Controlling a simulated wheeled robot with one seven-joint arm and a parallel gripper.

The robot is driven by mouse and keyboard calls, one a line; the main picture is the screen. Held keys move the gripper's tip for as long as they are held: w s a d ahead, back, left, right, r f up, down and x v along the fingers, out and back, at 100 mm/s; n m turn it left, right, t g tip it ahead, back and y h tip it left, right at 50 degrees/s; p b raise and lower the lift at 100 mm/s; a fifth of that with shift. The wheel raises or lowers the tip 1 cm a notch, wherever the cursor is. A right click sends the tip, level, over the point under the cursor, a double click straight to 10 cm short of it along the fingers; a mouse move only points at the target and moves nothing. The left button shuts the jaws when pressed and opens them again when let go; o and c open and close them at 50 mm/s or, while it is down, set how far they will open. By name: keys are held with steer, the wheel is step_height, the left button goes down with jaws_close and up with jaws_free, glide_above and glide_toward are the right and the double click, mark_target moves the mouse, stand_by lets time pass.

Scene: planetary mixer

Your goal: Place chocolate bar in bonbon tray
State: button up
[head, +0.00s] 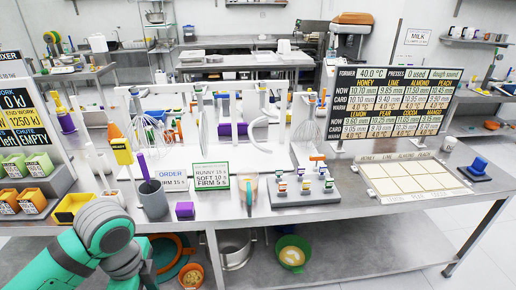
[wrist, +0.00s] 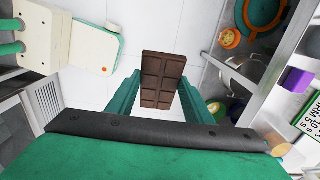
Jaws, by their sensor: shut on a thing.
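The dark brown chocolate bar (wrist: 163,80) stands out between the two teal fingers of my gripper (wrist: 160,92) in the wrist view. My gripper is shut on it, and white floor shows behind it. The head view shows my arm at the lower left, but I cannot make out the bar or the fingers there. A pale tray with several square compartments (head: 410,180), apparently the bonbon tray, lies on the right part of the steel table. It has flavour names along its edges, and its compartments look empty. My arm is far to its left.
The steel table (head: 330,208) carries a grey cup (head: 153,199), a purple block (head: 185,210), sign cards, whisks, a rack of small jars (head: 303,188) and a large flavour board (head: 393,104). A blue block (head: 479,166) stands right of the tray. Bowls sit on the lower shelf.

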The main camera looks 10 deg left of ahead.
steer(key=w+d+n, duration=0.3)
steer(key=w+n, duration=0.1)
steer(key=w, duration=1.3)
steer(key=w+d+f+n, duration=0.4)
steer(key=w+d+f, duration=0.1)
steer(key=w+d, duration=0.3)
steer(key=w+d+f+n, duration=0.4)
steer(key=w+d+f, duration=0.1)
steer(key=w+d, duration=0.35)
steer(key=d+f+n, duration=0.3)
steer(key=d+f, duration=0.6)
steer(key=f, duration=0.1)
steer(key=s+f, duration=1.7)
steer(key=f, duration=0.2)
steer(key=shift+s+f, duration=0.2)
steer(key=shift+f, duration=0.15)
